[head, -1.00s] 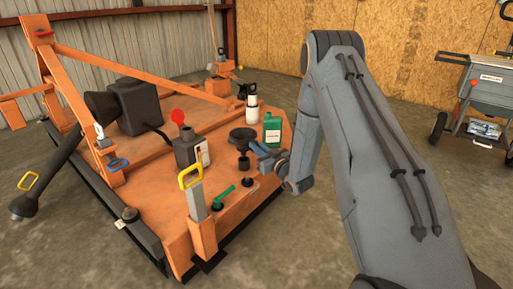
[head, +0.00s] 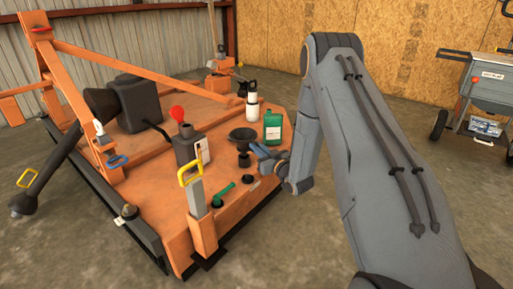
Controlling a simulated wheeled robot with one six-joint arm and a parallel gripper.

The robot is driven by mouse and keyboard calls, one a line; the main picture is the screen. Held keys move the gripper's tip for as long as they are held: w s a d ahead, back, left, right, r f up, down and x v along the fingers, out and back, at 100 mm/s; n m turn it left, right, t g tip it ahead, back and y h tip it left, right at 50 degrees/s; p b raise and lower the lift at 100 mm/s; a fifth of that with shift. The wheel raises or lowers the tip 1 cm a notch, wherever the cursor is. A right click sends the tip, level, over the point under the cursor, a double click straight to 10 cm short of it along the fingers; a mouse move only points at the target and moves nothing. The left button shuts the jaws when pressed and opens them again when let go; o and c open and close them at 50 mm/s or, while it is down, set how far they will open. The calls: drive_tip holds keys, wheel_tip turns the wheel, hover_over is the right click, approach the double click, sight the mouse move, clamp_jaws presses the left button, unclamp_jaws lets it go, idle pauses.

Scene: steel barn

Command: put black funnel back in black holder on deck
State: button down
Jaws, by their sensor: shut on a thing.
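The black funnel (head: 243,134) is upright over the orange deck (head: 155,170), its wide mouth facing up. My gripper (head: 258,153) is shut on the funnel's neck from the right side. A short black cylinder (head: 244,160) that looks like the holder stands on the deck directly under the funnel. The funnel's lower end lines up with it, but I cannot tell whether it is inside or just above. The fingertips and the spout are small and partly hidden.
A green bottle (head: 273,127) stands close behind my gripper, with a white bottle (head: 252,108) beyond it. A black disc (head: 247,181), a green-handled item (head: 222,194) and a yellow-handled post (head: 195,200) are in front.

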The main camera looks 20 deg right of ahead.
drive_tip(key=shift+f, duration=0.55)
drive_tip(key=shift+f+b, duration=0.55)
drive_tip(key=shift+f, duration=0.8)
drive_tip(key=c, duration=1.8)
unclamp_jaws()
drive_tip(key=shift+o, duration=0.2)
drive_tip(key=p+v, duration=0.2)
drive_tip(key=v, duration=0.5)
drive_tip(key=shift+s+d+p, duration=0.2)
drive_tip(key=shift+s+p, duration=0.1)
drive_tip(key=shift+s, duration=0.05)
wheel_tip(320, 180, up, 5)
drive_tip(key=p, duration=0.4)
